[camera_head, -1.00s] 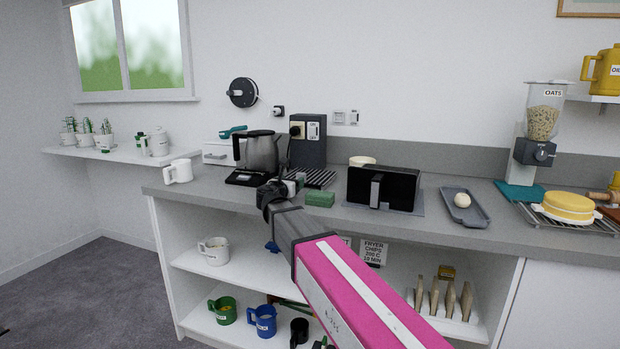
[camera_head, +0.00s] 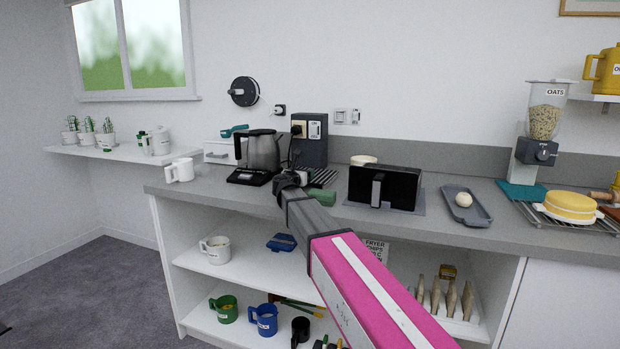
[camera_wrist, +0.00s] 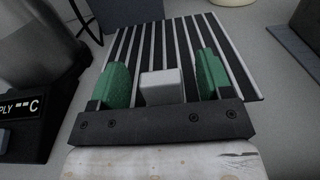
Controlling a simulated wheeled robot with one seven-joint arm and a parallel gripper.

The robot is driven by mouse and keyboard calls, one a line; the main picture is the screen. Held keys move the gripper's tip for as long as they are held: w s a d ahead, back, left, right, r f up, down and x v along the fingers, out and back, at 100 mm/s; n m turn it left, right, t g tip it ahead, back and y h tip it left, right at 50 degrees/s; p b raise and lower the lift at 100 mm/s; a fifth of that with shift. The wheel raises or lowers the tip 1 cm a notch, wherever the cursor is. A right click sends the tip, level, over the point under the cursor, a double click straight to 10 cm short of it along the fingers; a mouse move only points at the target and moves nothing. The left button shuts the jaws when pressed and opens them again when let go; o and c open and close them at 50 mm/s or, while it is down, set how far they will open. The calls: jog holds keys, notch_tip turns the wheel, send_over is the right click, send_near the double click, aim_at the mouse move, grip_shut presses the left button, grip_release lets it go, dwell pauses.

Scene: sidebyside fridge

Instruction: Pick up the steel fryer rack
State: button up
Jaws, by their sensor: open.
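The steel fryer rack (camera_head: 324,177) lies on the grey counter behind my gripper, between the kettle and the black fryer. In the wrist view the rack (camera_wrist: 150,48) shows as light parallel bars with dark gaps. My gripper (camera_head: 291,177) is at the near side of the rack in the head view. In the wrist view my gripper (camera_wrist: 163,72) is open, its two green finger pads apart and pointing over the near part of the rack. Nothing is held between them. Whether the fingers touch the rack cannot be told.
The black fryer (camera_head: 402,186) stands to the right. A grey socket tower (camera_head: 312,136) rises behind. A tray (camera_head: 476,207) lies farther right.

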jog(key=c, duration=1.1)
jog(key=shift+c, duration=0.2)
jog(key=shift+r, duration=0.2)
